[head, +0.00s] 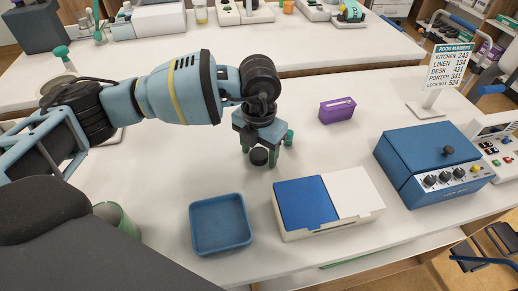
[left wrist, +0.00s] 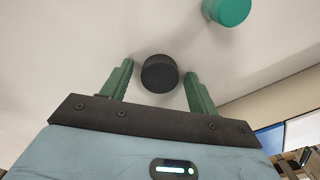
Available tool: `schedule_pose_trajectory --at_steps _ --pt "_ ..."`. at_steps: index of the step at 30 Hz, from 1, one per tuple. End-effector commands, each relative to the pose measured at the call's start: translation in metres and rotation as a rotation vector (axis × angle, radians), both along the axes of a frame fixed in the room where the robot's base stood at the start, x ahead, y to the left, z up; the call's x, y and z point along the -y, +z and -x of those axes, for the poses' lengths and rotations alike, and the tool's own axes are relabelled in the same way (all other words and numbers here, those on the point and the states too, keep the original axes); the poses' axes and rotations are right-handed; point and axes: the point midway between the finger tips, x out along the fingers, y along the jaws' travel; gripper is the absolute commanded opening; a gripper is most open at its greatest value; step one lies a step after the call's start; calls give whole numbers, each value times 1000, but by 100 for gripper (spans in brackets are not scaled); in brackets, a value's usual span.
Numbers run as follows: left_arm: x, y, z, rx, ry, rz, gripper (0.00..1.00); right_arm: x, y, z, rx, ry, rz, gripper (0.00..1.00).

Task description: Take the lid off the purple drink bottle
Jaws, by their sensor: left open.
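My left gripper (head: 260,153) points down over the white table, its green fingers apart. A round black cap-like piece (head: 259,157) is low between the fingers. In the left wrist view the black piece (left wrist: 160,74) sits between the two fingertips (left wrist: 159,70), with a gap visible on either side. No purple bottle body shows below it, so I cannot tell whether it is the bottle's lid. A teal round-topped item (head: 289,138) stands just right of the gripper, and it also shows at the top of the left wrist view (left wrist: 230,10). My right gripper is not in view.
A blue tray (head: 220,222) and a blue-and-white box (head: 350,192) are in front. A purple box (head: 337,110) is behind right. A blue device (head: 425,150) and a room-number sign (head: 452,55) stand at right. A green cup (head: 118,218) is at left.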

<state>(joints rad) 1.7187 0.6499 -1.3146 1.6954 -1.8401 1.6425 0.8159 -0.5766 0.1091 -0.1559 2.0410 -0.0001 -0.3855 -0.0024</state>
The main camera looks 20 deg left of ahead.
Motion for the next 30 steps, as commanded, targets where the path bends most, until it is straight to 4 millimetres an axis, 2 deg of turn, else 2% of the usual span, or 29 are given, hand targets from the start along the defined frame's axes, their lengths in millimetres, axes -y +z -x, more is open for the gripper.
schedule_pose_trajectory --at_steps 5,15,21,25,30 --pt "0 11 -1 3 0 1 60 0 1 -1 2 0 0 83" --pt "1 76 -1 5 -1 1 60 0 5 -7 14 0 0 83" --pt "0 107 -1 3 -1 1 60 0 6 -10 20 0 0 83" --pt "0 119 -1 2 0 0 60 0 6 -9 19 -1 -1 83" --pt "0 123 0 0 0 0 60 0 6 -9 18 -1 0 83"
